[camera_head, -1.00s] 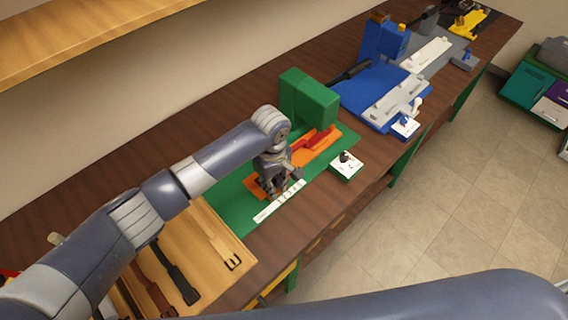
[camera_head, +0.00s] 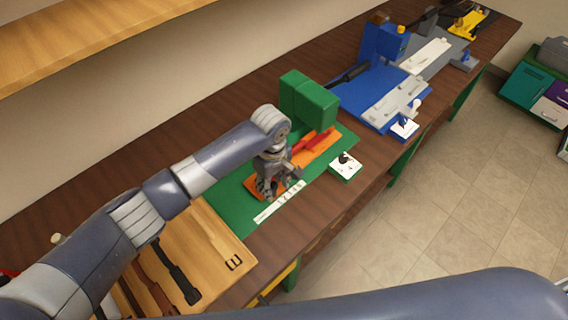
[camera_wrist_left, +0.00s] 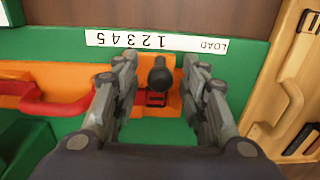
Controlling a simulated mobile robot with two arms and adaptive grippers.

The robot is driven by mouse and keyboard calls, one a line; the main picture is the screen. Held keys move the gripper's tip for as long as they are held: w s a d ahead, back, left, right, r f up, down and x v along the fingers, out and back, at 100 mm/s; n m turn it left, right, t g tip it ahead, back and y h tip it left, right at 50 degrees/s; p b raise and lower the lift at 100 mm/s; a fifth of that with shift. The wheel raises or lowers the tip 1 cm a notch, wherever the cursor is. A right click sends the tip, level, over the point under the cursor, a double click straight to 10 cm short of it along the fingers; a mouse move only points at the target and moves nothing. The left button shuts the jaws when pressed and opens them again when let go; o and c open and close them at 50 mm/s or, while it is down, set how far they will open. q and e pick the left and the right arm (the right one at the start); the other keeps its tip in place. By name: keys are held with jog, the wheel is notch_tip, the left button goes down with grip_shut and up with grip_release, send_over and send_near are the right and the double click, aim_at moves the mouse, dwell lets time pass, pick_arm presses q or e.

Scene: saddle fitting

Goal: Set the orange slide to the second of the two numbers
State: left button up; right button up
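The orange slide (camera_wrist_left: 174,94) lies on a green board (camera_head: 235,205), with a dark round knob (camera_wrist_left: 160,76) standing up from it. My left gripper (camera_wrist_left: 160,66) is over the slide, its fingers on either side of the knob, with a gap visible on both sides. The white number strip (camera_wrist_left: 150,41) runs past the fingertips, upside down in the left wrist view, with LOAD at the right and 1 to 5 running left. The knob is near the LOAD side of the numbers; its exact reading is unclear. In the head view the gripper (camera_head: 270,186) hides most of the slide. My right gripper is out of view.
A red handle (camera_wrist_left: 55,100) lies beside the slide, and a tall green block (camera_head: 308,100) stands behind. A small white-topped box (camera_head: 345,166) with a black knob sits near the table edge. A wooden tray (camera_head: 210,245) with dark tools is close by.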

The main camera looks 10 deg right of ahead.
pick_arm(q)
notch_tip(320, 180, up, 2)
jog(key=shift+r+p, duration=0.25)
jog(key=shift+p, duration=0.75)
jog(key=shift+r+p, duration=0.9)
jog(key=shift+r, duration=0.35)
jog(key=shift+s+f, duration=0.1)
